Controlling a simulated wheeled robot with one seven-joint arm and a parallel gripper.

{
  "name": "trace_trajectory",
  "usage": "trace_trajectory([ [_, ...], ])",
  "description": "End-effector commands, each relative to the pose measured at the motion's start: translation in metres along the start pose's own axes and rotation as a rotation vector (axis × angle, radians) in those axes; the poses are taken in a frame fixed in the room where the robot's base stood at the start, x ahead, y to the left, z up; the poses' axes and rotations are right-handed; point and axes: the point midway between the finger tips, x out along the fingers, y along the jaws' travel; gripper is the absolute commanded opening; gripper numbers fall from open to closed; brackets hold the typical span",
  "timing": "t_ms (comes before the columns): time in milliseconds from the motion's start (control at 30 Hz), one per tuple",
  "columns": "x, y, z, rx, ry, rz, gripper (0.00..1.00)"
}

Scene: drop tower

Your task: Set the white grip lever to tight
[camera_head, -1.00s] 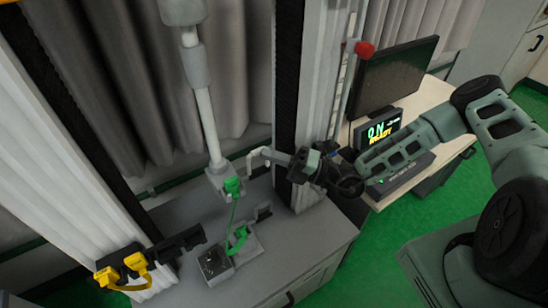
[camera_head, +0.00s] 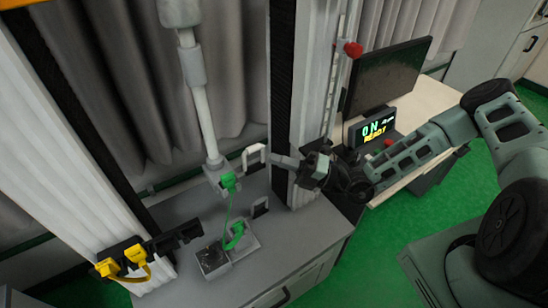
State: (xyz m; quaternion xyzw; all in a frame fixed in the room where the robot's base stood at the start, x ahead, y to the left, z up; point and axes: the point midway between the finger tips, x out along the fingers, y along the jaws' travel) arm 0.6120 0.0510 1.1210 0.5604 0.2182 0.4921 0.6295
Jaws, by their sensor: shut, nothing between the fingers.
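The white grip lever (camera_head: 253,148) shows in the head view as a small pale loop beside the lower end of the hanging white tube, left of the dark post. My gripper (camera_head: 276,159) reaches in from the right, in front of the post, with its shut fingers pointing left. The fingertips are right beside the loop's right side. I cannot tell whether they touch it. Nothing shows between the fingers. The lever's mount and any tight marking cannot be made out.
The white tube (camera_head: 204,110) hangs above a grey cabinet (camera_head: 300,235). A green connector (camera_head: 228,181) and cord lead to a small device (camera_head: 212,260). Yellow connectors (camera_head: 135,255) are at left.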

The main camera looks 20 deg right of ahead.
Motion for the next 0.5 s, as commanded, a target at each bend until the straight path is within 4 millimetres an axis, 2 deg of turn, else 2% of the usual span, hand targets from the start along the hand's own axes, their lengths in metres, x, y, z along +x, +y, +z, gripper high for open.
trace_trajectory([
  [33, -0.011, -0.003, 0.000, -0.002, -0.003, -0.003, 0.00],
  [300, -0.057, 0.014, 0.003, -0.003, -0.002, -0.004, 0.00],
  [500, -0.078, 0.024, 0.005, -0.002, -0.002, -0.002, 0.00],
])
